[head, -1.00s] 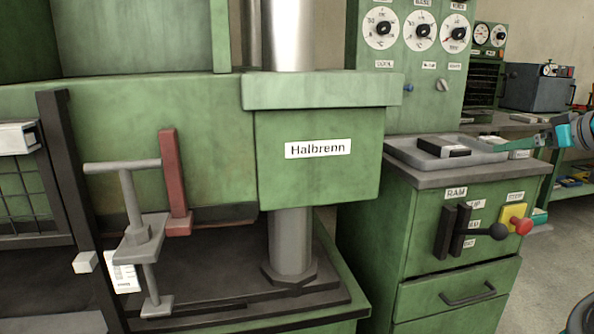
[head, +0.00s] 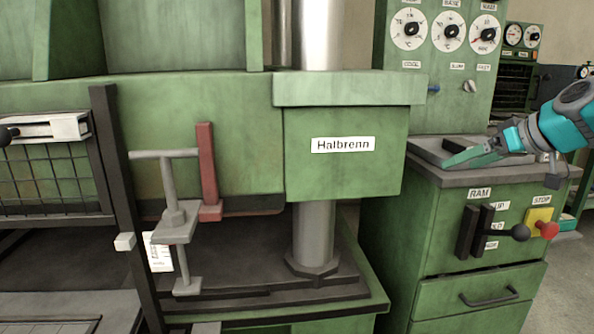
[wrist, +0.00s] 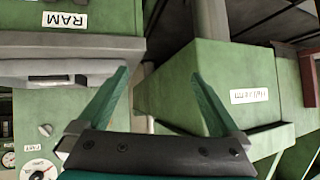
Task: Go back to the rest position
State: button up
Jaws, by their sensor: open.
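My gripper (head: 468,156) is at the right in the head view, in front of the grey tray on top of the green control cabinet. In the wrist view my gripper (wrist: 165,98) shows two green fingers spread wide apart, with nothing between them. The fingers hide part of the tray in the head view. I cannot tell whether they touch it.
The green press (head: 345,100) labelled Halbrenn stands in the middle. The cabinet (head: 410,225) has a RAM lever (head: 520,232) and a red stop button (head: 546,230). A grey tray (head: 430,150) lies on its top. Floor (head: 565,280) is clear at the right.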

jog(key=s+a+f+g, duration=0.2)
jog(key=a+f, duration=0.1)
jog(key=a, duration=0.5)
jog(key=s+a+f+g, duration=0.2)
jog(key=s+a+f, duration=0.1)
jog(key=a, duration=0.4)
jog(key=s+a+f+g, duration=0.3)
jog(key=s+a+f, duration=0.5)
jog(key=f, duration=0.1)
jog(key=s+f+m+g+h, duration=0.1)
jog(key=s+f+g+h, duration=0.1)
jog(key=s+f, duration=0.6)
jog(key=s+f+m+g+h, duration=0.2)
jog(key=s+f, duration=0.6)
jog(key=s, duration=0.6)
jog(key=shift+s, duration=0.1)
